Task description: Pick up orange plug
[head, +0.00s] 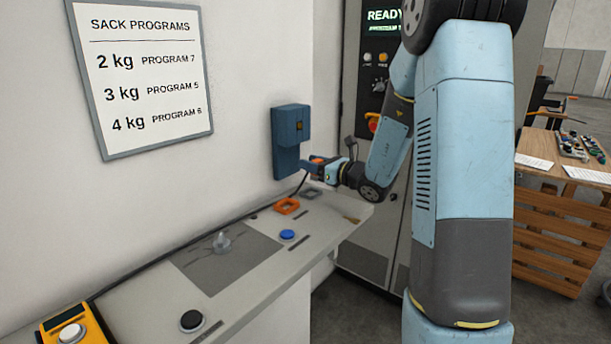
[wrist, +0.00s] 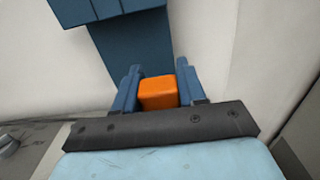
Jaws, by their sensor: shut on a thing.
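The orange plug (wrist: 158,92) shows in the wrist view as a small orange block between the two blue fingers of my gripper (wrist: 159,86). The fingers touch it on both sides, so my gripper is shut on it. In the head view the plug (head: 317,160) is a small orange patch at the end of my gripper (head: 312,166), close to the lower part of a blue wall box (head: 290,140). The plug's lower part is hidden by my gripper. I cannot tell whether the plug touches the box.
A grey bench (head: 345,212) runs along the wall. On it are an orange frame (head: 287,206), a grey frame (head: 309,193), a blue button (head: 287,235), a black button (head: 192,320) and a yellow box (head: 85,326). A control cabinet (head: 377,90) stands behind my arm.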

